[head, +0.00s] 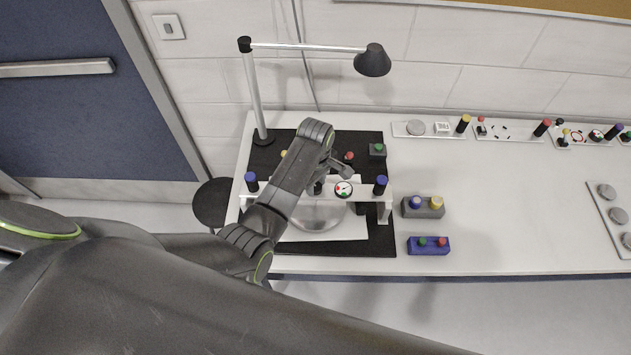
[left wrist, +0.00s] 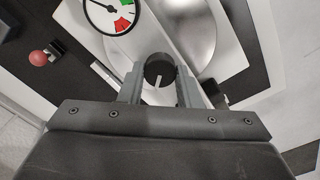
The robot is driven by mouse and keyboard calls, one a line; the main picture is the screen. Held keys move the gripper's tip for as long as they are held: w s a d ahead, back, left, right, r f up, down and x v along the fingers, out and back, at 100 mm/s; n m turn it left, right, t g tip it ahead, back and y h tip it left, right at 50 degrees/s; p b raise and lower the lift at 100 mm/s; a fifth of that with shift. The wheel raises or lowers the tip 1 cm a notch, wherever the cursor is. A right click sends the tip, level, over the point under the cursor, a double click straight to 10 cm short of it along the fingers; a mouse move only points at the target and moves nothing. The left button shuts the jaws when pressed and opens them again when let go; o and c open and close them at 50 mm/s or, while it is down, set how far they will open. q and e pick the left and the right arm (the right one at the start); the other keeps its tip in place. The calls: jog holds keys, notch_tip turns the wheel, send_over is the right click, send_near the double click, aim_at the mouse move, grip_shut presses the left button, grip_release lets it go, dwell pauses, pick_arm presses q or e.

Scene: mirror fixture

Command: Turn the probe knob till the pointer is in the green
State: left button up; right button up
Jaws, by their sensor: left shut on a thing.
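The probe knob (left wrist: 159,70) is a round black knob with a white line, between the fingers of my left gripper (left wrist: 160,82) in the left wrist view. The fingers are shut on it from both sides. In the head view my left arm hides most of the knob. The gauge (left wrist: 112,10) is a round white dial with a red and a green zone, cut off at the top of the left wrist view. Its thin black pointer lies on the white part, outside the green. The gauge also shows in the head view (head: 344,189), right of my left gripper.
The gauge is on a white bar with blue-topped black posts (head: 380,186), above a round mirror (head: 318,218). A lamp (head: 372,60) reaches over the back. A grey box (head: 422,208) and a blue box (head: 429,246) stand at right; the counter beyond is mostly clear.

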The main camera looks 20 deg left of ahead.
pick_arm(q)
jog(key=shift+m, duration=0.3)
jog(key=m, duration=0.4)
jog(key=shift+w+m, duration=0.1)
jog(key=shift+m, duration=2.4)
jog(key=o, duration=1)
jog(key=shift+d, duration=0.1)
jog(key=shift+c, duration=0.2)
